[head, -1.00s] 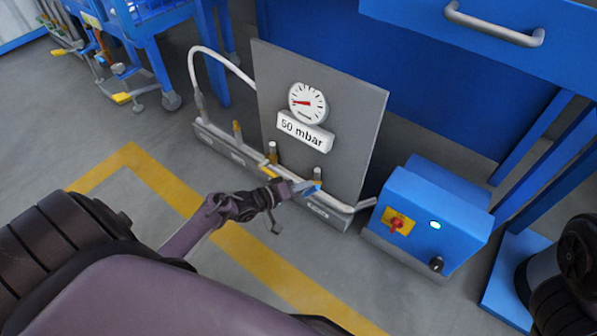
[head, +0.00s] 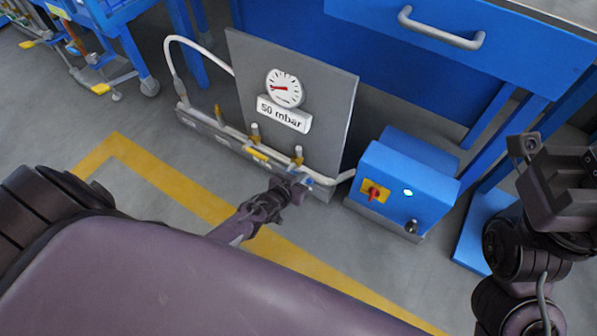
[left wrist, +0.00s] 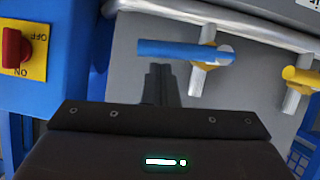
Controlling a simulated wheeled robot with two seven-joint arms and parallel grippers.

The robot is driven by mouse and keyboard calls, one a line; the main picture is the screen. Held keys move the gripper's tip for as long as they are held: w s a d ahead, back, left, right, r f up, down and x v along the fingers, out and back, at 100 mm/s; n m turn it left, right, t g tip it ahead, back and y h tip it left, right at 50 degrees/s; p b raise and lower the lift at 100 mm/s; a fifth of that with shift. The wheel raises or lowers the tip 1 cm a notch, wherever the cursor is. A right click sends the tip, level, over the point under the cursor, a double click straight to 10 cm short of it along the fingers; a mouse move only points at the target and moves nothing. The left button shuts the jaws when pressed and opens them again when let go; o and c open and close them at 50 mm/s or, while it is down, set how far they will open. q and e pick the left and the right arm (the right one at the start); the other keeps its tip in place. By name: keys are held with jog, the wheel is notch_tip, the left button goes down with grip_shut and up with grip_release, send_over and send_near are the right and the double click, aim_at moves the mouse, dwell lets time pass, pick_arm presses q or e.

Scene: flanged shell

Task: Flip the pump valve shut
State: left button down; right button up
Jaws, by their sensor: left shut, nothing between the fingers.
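The blue valve handle (left wrist: 175,50) lies across the left wrist view, roughly in line with the grey pipe above it. It turns on a brass-coloured stem at its right end. My left gripper (head: 299,183) is shut and empty. Its dark fingers (left wrist: 160,80) point at the left part of the handle from just below it in the picture; I cannot tell if they touch. My right gripper (head: 562,190) is at the right edge, its fingertips not clear.
A yellow valve handle (head: 257,153) sits farther left on the pipe. The grey panel (head: 320,90) carries a gauge (head: 284,88) and a "50 mbar" label (head: 284,114). The blue pump box (head: 395,190) with a red switch (head: 374,193) and a lit lamp stands right. A blue bench stands behind.

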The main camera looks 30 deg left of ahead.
pick_arm(q)
jog(key=shift+d+f, duration=0.25)
jog(key=shift+f, duration=0.2)
jog(key=shift+f, duration=0.1)
dwell(0.4)
